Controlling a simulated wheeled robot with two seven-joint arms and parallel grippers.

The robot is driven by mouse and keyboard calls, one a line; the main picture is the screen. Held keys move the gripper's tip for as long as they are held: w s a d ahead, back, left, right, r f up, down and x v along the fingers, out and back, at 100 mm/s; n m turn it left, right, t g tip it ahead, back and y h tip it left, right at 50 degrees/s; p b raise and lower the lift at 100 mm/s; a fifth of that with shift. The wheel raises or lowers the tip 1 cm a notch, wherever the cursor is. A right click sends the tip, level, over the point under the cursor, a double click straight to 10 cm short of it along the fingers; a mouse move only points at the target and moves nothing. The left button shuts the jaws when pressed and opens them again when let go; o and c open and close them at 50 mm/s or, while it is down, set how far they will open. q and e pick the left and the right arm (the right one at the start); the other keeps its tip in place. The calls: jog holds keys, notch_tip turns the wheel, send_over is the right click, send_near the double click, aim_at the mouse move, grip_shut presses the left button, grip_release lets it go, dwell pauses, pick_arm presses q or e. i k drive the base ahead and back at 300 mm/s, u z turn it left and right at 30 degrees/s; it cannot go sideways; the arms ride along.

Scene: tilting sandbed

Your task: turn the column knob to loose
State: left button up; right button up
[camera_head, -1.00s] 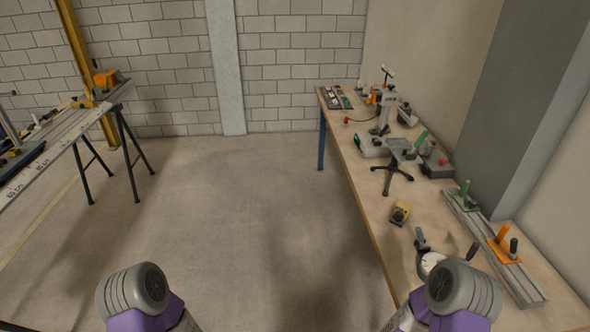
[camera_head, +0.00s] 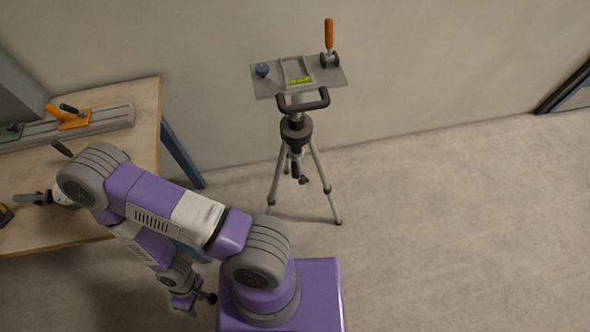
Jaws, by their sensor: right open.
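A grey tripod (camera_head: 315,172) stands on the floor by the wall, with a tilting grey plate (camera_head: 263,88) on its top. A dark collar (camera_head: 296,128) sits around its column under the plate. A small dark knob or lever (camera_head: 304,180) shows lower between the legs; I cannot tell if it is the column knob or how it is set. My right gripper (camera_head: 203,303) hangs low at the bottom left of the tripod, well apart from it. It is open and looks empty, though small in view. My left gripper is not in view.
The plate carries a blue knob (camera_head: 262,70), a green level vial (camera_head: 300,80) and an orange-handled clamp (camera_head: 329,40). A black handle bar (camera_head: 303,102) juts out in front. A wooden workbench (camera_head: 146,110) stands left. The floor right of the tripod is clear.

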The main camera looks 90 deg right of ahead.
aim_at(304, 179)
jog(key=z, duration=4.4)
jog(key=k, duration=0.8)
jog(key=u, duration=1.5)
jog(key=i, duration=0.5)
jog(key=u, duration=0.1)
